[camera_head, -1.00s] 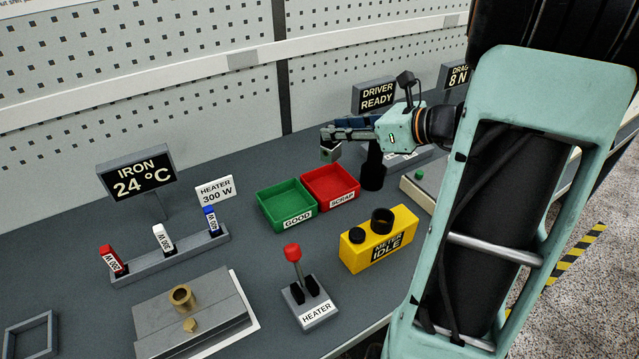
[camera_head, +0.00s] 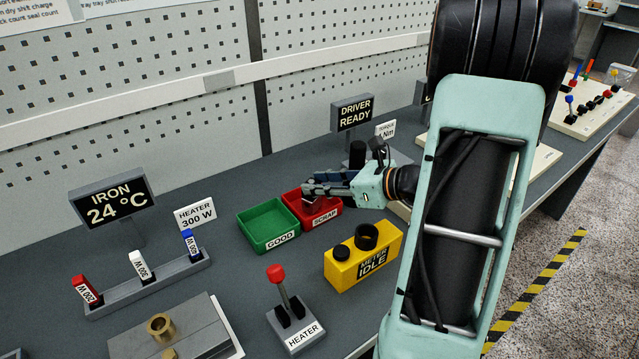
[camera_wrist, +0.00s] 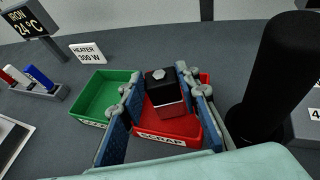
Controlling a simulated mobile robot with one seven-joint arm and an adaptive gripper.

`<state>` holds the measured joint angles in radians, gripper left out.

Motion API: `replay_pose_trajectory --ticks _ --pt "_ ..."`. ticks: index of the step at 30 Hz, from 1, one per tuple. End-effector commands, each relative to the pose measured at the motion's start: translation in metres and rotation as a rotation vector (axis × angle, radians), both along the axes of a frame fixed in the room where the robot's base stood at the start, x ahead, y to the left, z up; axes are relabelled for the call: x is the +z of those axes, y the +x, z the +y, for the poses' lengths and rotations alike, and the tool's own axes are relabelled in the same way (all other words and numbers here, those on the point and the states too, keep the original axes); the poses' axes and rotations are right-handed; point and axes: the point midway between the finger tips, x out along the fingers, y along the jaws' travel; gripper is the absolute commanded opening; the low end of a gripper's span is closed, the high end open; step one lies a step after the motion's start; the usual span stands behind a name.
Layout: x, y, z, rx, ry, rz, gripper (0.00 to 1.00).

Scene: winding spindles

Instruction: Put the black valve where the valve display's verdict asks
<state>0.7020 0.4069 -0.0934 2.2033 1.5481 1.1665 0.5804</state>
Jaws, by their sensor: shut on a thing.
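My gripper (camera_head: 310,189) is over the red SCRAP tray (camera_head: 325,217) in the head view. In the wrist view my gripper (camera_wrist: 163,97) is shut on the black valve (camera_wrist: 162,83), a dark block with a silver hex piece on top and a reddish front face. It sits between the two blue fingers, over or inside the SCRAP tray (camera_wrist: 180,127); whether it touches the floor is unclear. In the head view the fingers hide the valve. The green GOOD tray (camera_head: 267,228) is empty, just left. No display marked for the valve is readable.
A yellow meter (camera_head: 350,268) reading IDLE stands in front of the trays. A red-knobbed HEATER lever (camera_head: 277,275) is nearer still. A black cylinder (camera_wrist: 268,80) stands close right of my gripper. Signs read DRIVER READY (camera_head: 353,113) and IRON 24 °C (camera_head: 112,200).

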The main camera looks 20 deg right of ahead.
Motion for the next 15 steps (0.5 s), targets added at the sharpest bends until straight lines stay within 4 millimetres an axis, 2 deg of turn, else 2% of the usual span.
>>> replay_pose_trajectory --ticks 4,5,9,15 --pt "-0.0046 0.0001 0.0001 0.000 0.001 -0.001 0.02" --pt "-0.0033 0.0000 0.0000 0.000 0.000 0.000 0.33" --pt "-0.0030 -0.0001 0.0001 0.000 0.000 0.000 0.47" --pt "-0.0028 0.0000 0.0001 0.000 0.000 0.000 0.47"
